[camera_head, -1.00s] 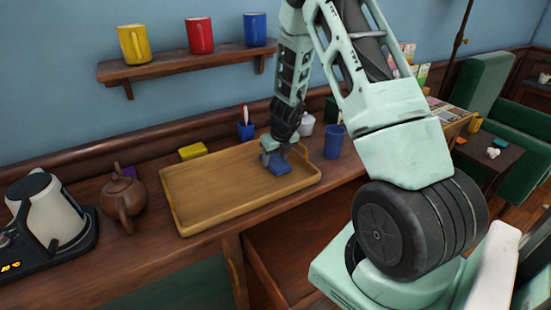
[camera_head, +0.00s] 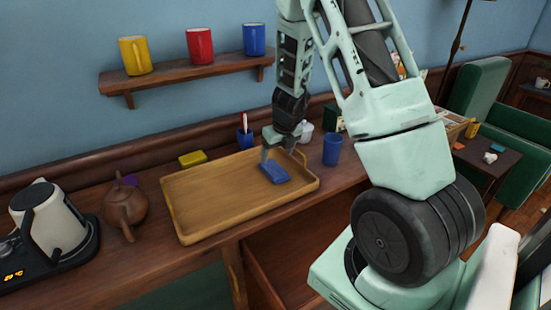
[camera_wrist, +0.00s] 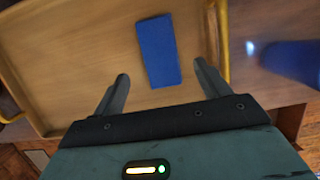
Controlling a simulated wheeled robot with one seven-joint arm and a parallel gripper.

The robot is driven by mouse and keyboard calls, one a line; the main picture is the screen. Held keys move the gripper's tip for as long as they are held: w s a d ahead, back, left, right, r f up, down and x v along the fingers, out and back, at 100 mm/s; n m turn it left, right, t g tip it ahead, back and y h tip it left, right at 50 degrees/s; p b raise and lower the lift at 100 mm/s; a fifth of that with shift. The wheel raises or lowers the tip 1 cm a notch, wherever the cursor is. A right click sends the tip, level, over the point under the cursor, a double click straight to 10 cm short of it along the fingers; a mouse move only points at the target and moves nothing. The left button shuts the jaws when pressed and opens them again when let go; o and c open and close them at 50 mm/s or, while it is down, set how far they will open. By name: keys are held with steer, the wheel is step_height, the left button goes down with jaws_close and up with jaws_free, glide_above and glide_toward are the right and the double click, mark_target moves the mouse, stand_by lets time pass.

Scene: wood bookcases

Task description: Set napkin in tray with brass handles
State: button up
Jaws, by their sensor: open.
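The napkin is a small folded blue block (camera_head: 274,173) lying flat in the right part of the wooden tray (camera_head: 215,197). In the wrist view the blue napkin (camera_wrist: 158,52) lies on the tray floor (camera_wrist: 95,55), inside the rim. The tray has brass handles, one at its right end (camera_wrist: 222,40). My gripper (camera_head: 272,152) is just above and behind the napkin. In the wrist view my gripper (camera_wrist: 161,82) has its two fingers spread apart, one to each side of the napkin's near end, with nothing held.
A blue cup (camera_head: 332,149) stands right of the tray. A blue pen holder (camera_head: 244,137) and a yellow block (camera_head: 193,158) stand behind it. A brown teapot (camera_head: 126,205) and a kettle (camera_head: 48,220) are to the left. Mugs sit on a wall shelf (camera_head: 185,75).

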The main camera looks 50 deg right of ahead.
steer(key=p+v, duration=0.1)
steer(key=v, duration=0.4)
steer(key=s+a+r+n+y, duration=0.1)
steer(key=s+a+r+n, duration=0.1)
steer(key=a+n, duration=0.6)
steer(key=s+a+r+n+g+y, duration=0.1)
steer(key=a+r+n, duration=0.2)
steer(key=a+n, duration=0.5)
steer(key=s+a+r+n+y, duration=0.2)
steer(key=a+n, duration=0.2)
steer(key=a, duration=0.7)
steer(key=s+a+r+n+g+h, duration=0.1)
steer(key=s+a+n, duration=0.4)
steer(key=s+n, duration=0.5)
steer(key=s+a+r+n+g+h, duration=0.1)
steer(key=s+a+r+n, duration=0.2)
steer(key=s+a+n, duration=0.3)
steer(key=s+n, duration=0.4)
steer(key=n, duration=0.6)
steer(key=shift+a+r+n+h, duration=0.15)
steer(key=shift+a+n+h, duration=0.15)
steer(key=shift+n, duration=0.1)
